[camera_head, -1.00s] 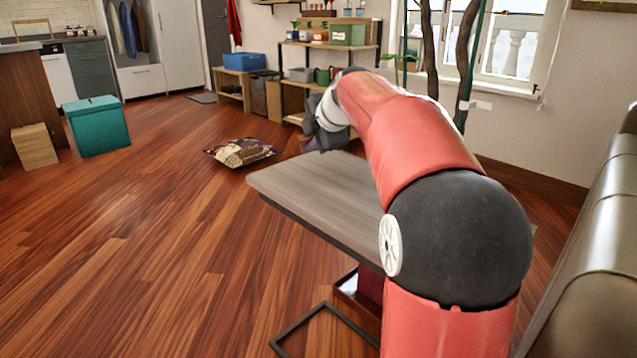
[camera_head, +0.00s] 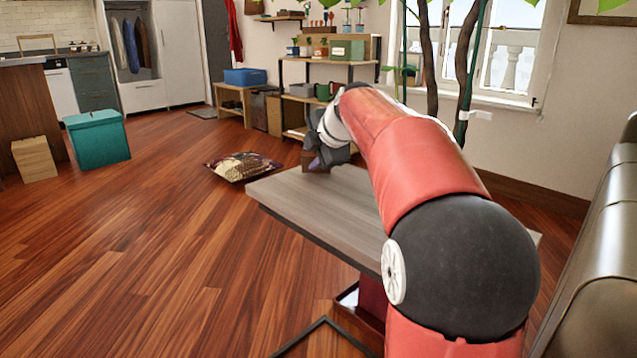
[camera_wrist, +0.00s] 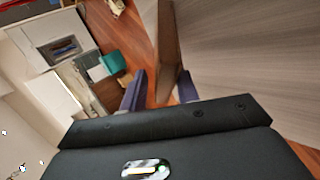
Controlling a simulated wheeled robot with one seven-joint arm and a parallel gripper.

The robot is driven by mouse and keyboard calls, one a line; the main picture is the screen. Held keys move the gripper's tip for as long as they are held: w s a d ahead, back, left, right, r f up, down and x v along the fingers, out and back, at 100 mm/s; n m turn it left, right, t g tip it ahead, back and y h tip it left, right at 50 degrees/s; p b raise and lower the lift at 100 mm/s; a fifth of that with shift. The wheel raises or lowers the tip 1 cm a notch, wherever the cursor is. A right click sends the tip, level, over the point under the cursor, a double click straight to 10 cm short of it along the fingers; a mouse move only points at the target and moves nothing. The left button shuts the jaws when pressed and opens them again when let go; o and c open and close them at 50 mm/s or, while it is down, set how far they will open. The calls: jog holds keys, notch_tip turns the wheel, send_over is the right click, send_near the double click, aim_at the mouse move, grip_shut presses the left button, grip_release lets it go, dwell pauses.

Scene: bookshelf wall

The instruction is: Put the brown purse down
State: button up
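The brown purse (camera_head: 318,163) is at the far end of the grey wooden table (camera_head: 300,205), just below my gripper (camera_head: 327,155). It looks upright and seems to rest on the tabletop, though the gripper hides part of it. In the wrist view the purse (camera_wrist: 168,45) is a narrow brown shape between the two fingers of my gripper (camera_wrist: 160,90). The fingers stand apart. Floor shows between the left finger and the purse, while the right finger is close beside it.
A patterned cushion (camera_head: 243,167) lies on the floor beyond the table. A teal box (camera_head: 98,138) and a wooden crate (camera_head: 35,158) stand at left. Low shelves (camera_head: 297,105) and a plant line the back wall. A dark sofa (camera_head: 595,250) is at right. The near tabletop is clear.

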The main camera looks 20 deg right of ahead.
jog(key=v, duration=0.7)
notch_tip(320, 180, up, 8)
jog(key=s+p, duration=0.2)
jog(key=p, duration=0.2)
jog(key=shift+d, duration=0.2)
jog(key=s+a+f+m+g+p, duration=0.1)
jog(key=s+a+f+m+p, duration=0.2)
jog(key=s+f+m, duration=0.3)
jog(key=s+a+f+m+g+p, duration=0.2)
jog(key=s+a+f+m, duration=0.3)
jog(key=s, duration=0.7)
jog(key=s+a+f+m+g+h+p, duration=0.1)
jog(key=s+a+f+m+p, duration=0.2)
jog(key=s+f+m, duration=0.3)
jog(key=s+a+m, duration=0.1)
jog(key=s+m, duration=0.1)
jog(key=s, duration=0.2)
jog(key=shift+f+p, duration=0.35)
jog(key=shift+f, duration=0.05)
